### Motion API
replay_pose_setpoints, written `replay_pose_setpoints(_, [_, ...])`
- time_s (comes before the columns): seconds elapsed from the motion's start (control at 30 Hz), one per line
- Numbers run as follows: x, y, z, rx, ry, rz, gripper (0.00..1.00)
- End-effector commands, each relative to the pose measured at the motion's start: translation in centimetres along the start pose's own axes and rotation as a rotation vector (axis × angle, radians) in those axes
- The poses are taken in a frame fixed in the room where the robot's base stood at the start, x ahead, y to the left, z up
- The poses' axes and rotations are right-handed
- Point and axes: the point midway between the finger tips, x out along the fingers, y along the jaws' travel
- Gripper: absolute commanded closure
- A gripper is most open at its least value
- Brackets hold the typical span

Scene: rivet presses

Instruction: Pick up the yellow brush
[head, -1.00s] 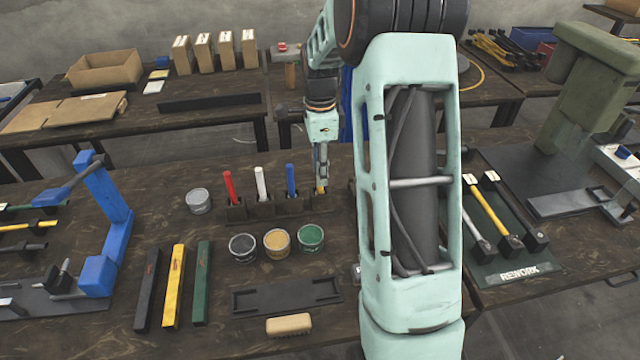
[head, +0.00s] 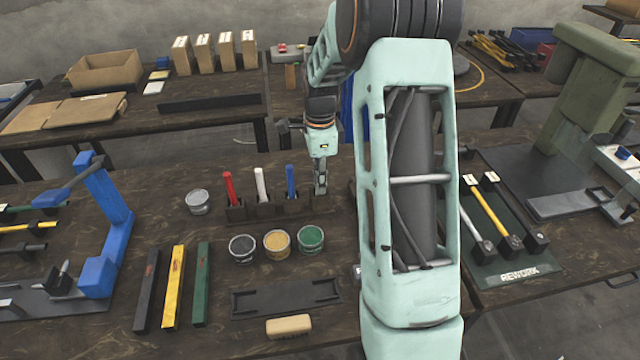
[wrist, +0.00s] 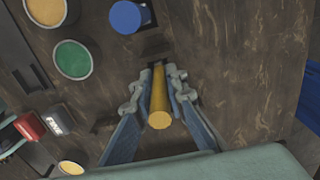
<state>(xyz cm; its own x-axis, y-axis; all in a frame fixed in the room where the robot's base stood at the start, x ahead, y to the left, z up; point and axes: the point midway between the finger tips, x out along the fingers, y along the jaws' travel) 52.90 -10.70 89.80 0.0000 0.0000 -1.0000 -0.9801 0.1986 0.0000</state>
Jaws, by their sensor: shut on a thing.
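The yellow brush (wrist: 159,105) shows in the wrist view as a round yellow handle between the two fingers of my gripper (wrist: 157,95). The fingers are closed on it from both sides. In the head view my gripper (head: 321,178) is at the right end of the dark brush rack (head: 265,211) and hides the brush there. Red (head: 229,187), white (head: 261,184) and blue (head: 291,180) brush handles stand upright in the rack to its left. I cannot tell whether the brush's lower end is still in its slot.
Grey (head: 243,248), yellow (head: 277,243) and green (head: 311,238) paint cans stand in front of the rack. A pale can (head: 198,202) stands left of it. A blue press (head: 105,215) is at the left, and a rework mat (head: 500,275) lies at the right.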

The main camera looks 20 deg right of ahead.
Motion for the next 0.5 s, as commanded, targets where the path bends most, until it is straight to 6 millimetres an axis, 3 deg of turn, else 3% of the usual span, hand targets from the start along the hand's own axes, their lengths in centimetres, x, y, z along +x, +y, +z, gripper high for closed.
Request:
replay_pose_setpoints(0.23, [-1.6,-0.1,0.0,0.001,0.001,-0.004,1.00])
replay_pose_setpoints(0.5, [-7.1,-0.1,0.0,0.000,0.001,-0.005,1.00])
